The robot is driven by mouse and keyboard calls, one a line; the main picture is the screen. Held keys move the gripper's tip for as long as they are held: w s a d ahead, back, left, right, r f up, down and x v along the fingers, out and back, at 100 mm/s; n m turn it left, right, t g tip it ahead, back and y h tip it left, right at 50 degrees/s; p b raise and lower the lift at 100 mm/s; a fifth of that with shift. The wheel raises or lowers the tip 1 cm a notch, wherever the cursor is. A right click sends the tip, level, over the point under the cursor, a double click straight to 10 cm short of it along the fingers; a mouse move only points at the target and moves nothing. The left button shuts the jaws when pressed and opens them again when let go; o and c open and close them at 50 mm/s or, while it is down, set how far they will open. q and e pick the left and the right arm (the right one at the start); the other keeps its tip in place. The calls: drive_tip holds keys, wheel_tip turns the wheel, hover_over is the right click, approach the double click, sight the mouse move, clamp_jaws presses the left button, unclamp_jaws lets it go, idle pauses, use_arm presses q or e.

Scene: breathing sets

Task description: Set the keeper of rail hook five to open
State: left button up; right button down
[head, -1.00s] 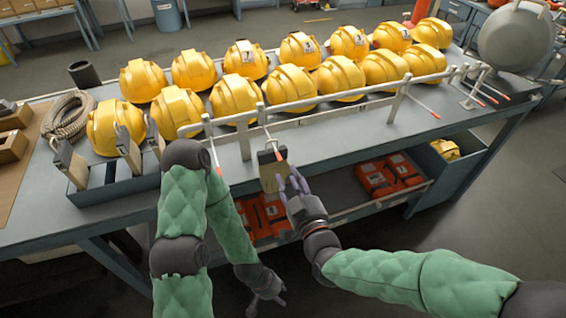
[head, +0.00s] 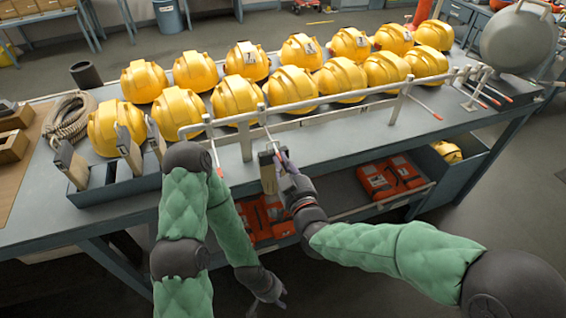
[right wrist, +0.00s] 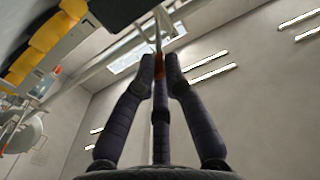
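A pale metal rail (head: 330,99) runs along the front of the bench, with red-tipped hooks standing out from it. A flat grey-and-tan block (head: 267,172) hangs at one hook (head: 268,131) left of the rail's middle. No hook number is readable. My right gripper (head: 283,158) is at this hook's front end, just right of the block. In the right wrist view its dark fingers (right wrist: 160,75) converge closely around a red tip; whether they press on it is unclear. The keeper's position is not clear. My left gripper (head: 269,294) hangs low in front of the bench, its fingers unclear.
Several yellow helmets (head: 236,96) stand in rows behind the rail. A grey tray (head: 115,186) with upright blocks is at the left, near a coiled rope (head: 69,117). Red cases (head: 390,176) lie on the shelf below. A grey rounded object (head: 518,40) stands at the right end.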

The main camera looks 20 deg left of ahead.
idle(0.3)
drive_tip(key=shift+r+g+p, duration=0.15)
drive_tip(key=shift+g+p, duration=0.25)
drive_tip(key=shift+p, duration=0.2)
drive_tip(key=c, duration=1.3)
unclamp_jaws()
drive_tip(key=v, duration=1.2)
drive_tip(key=shift+a, duration=0.1)
